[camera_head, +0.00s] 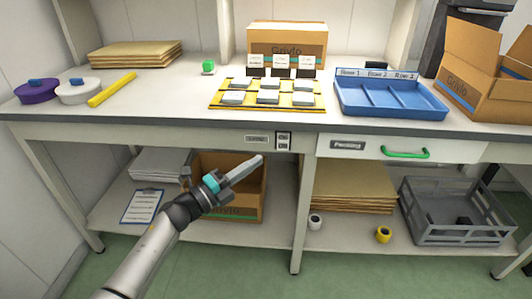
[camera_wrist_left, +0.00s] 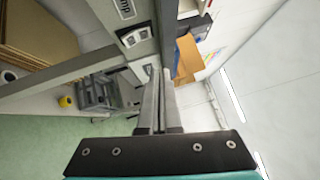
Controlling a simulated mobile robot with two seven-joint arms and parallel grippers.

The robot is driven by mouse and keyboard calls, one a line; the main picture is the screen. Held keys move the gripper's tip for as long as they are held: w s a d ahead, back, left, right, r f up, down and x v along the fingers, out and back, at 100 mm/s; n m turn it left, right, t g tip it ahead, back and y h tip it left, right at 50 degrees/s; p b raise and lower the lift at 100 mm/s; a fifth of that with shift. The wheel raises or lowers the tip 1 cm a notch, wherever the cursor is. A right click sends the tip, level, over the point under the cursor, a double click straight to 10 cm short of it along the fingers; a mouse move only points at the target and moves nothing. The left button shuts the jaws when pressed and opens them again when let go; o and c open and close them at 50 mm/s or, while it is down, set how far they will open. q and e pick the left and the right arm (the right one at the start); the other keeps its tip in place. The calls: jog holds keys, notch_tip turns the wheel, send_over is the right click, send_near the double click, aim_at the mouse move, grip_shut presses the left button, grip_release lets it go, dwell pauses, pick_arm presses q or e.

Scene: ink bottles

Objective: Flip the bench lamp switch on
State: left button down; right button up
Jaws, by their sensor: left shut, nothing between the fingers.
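The lamp switch (camera_head: 283,141) is a small plate with a dark surround on the bench's front edge, right of a grey label (camera_head: 256,139). In the left wrist view the switch (camera_wrist_left: 134,37) is at upper left, beside the label reading "mp" (camera_wrist_left: 125,8). Its rocker position is too small to tell. My left gripper (camera_head: 258,160) is shut and empty, in front of the bench, with its tips just below and left of the switch in the head view. Its closed fingers (camera_wrist_left: 160,80) point forward in the wrist view, apart from the switch. My right gripper is not in view.
A drawer with a green handle (camera_head: 405,153) is right of the switch. On the bench are a yellow rack (camera_head: 214,104) with several labelled pieces, a blue tray (camera_head: 390,112) and cardboard boxes. A cardboard box (camera_head: 255,205) and a grey crate (camera_head: 450,236) stand on the lower shelf.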

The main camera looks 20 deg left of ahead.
pick_arm(q)
jog(key=shift+r+v, duration=0.2)
jog(key=shift+v, duration=0.95)
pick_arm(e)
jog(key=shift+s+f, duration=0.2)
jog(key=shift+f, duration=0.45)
